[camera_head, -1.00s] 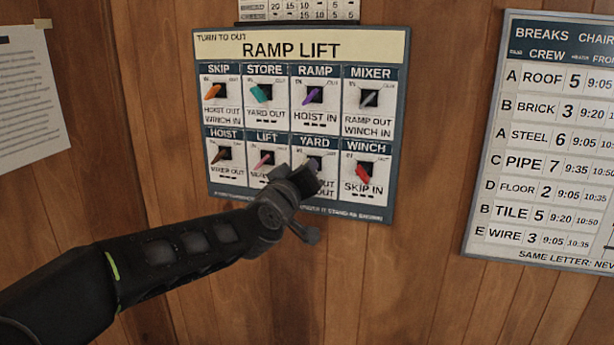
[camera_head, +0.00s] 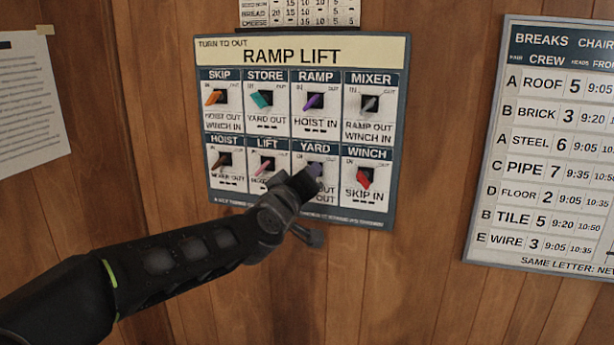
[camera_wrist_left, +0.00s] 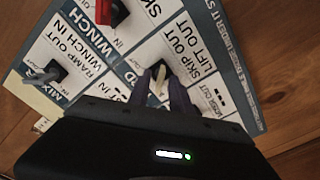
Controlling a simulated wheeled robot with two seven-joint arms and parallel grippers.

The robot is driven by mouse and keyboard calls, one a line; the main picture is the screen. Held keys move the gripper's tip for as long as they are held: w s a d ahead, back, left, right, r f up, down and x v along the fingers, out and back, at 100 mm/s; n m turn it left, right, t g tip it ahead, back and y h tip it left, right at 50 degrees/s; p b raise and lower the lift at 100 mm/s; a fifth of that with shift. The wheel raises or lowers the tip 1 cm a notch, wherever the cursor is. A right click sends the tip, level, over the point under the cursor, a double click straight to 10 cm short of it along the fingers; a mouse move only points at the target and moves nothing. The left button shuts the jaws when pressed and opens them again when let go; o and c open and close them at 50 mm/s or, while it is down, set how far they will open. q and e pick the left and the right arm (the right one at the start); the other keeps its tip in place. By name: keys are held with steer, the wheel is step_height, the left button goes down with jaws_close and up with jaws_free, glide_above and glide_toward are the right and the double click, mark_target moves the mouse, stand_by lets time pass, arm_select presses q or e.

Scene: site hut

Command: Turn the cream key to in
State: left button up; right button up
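The cream key (camera_wrist_left: 159,80) sits in the switch hole of the YARD cell, in the bottom row of the RAMP LIFT panel (camera_head: 305,55). It shows in the left wrist view between the two fingers of my left gripper (camera_wrist_left: 164,88). The fingers stand on either side of it, with narrow gaps seeming to show, so the gripper looks open around the key. In the head view my left gripper (camera_head: 310,183) covers most of the YARD cell and hides the key. I cannot tell exactly which mark the key points to. My right gripper is not in view.
Close neighbours are the pink LIFT key (camera_head: 264,166) at left, the red WINCH key (camera_head: 363,178) at right and the purple RAMP key (camera_head: 313,101) above. A breaks board (camera_head: 545,140) hangs at right and a paper sheet (camera_head: 30,105) at left. Bare wood lies below the panel.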

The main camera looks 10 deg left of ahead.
arm_select(q)
steer(key=shift+s, duration=0.1)
steer(key=s, duration=0.7)
steer(key=shift+s+a, duration=0.25)
steer(key=shift+s, duration=0.05)
